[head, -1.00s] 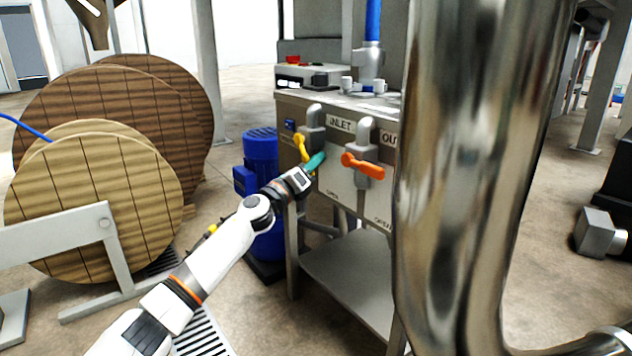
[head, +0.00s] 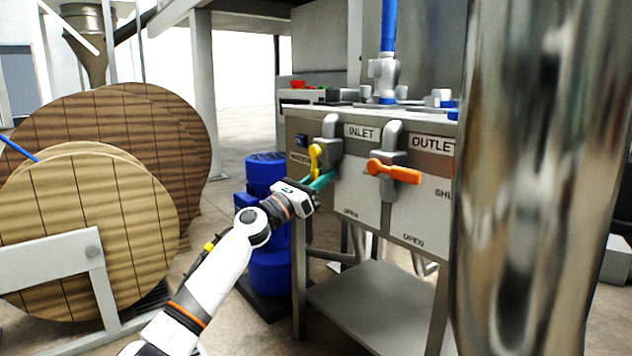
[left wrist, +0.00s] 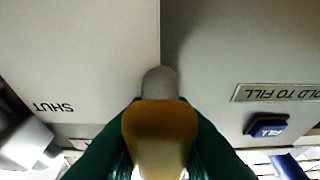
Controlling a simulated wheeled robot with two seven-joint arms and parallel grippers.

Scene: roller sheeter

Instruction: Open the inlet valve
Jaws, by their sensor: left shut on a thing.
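The inlet valve's yellow handle (head: 316,157) sits on a grey valve body (head: 330,133) beside the INLET label (head: 361,133). It runs roughly downward in the head view. My left gripper (head: 322,182) has teal fingers and is shut on the lower end of this handle. In the left wrist view the yellow handle (left wrist: 160,122) lies between the dark green fingers, with the front panel behind it. The fingers and handle hide part of each other. My right gripper is not in view.
An orange handle (head: 394,172) lies sideways under the OUTLET label (head: 432,144). A large shiny pipe (head: 520,200) blocks the right side. A blue motor (head: 268,262) stands beside the cabinet's leg. A blue button (left wrist: 267,127) is near the handle. Wooden spools (head: 90,225) stand at left.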

